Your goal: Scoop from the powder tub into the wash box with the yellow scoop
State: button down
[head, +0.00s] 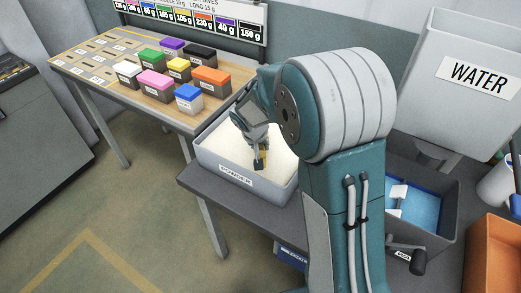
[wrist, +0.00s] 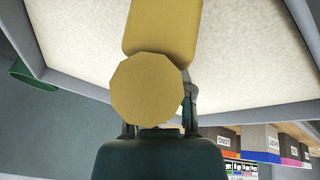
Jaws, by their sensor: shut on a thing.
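The powder tub (head: 207,160) is a grey box labelled POWDER, filled with off-white powder. My gripper (head: 259,148) points down over the tub and is shut on the yellow scoop (head: 263,158). In the wrist view the yellow scoop (wrist: 163,25) extends from the gripper (wrist: 157,130) across the powder. Its round knob end faces the camera. I cannot tell whether the scoop touches the powder or holds any. A dark box with blue inside (head: 448,232), right of my arm, may be the wash box; its label is mostly hidden.
A wooden-topped table (head: 88,66) at the left holds several small boxes with coloured lids, close behind the tub. A grey WATER container (head: 450,108) stands above the blue-lined box. An orange bin (head: 492,255) is at the right edge. My arm hides the bench between tub and box.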

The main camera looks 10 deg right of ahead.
jog(key=shift+t, duration=0.4)
jog(key=shift+s+r, duration=0.1)
jog(key=shift+r, duration=4.15)
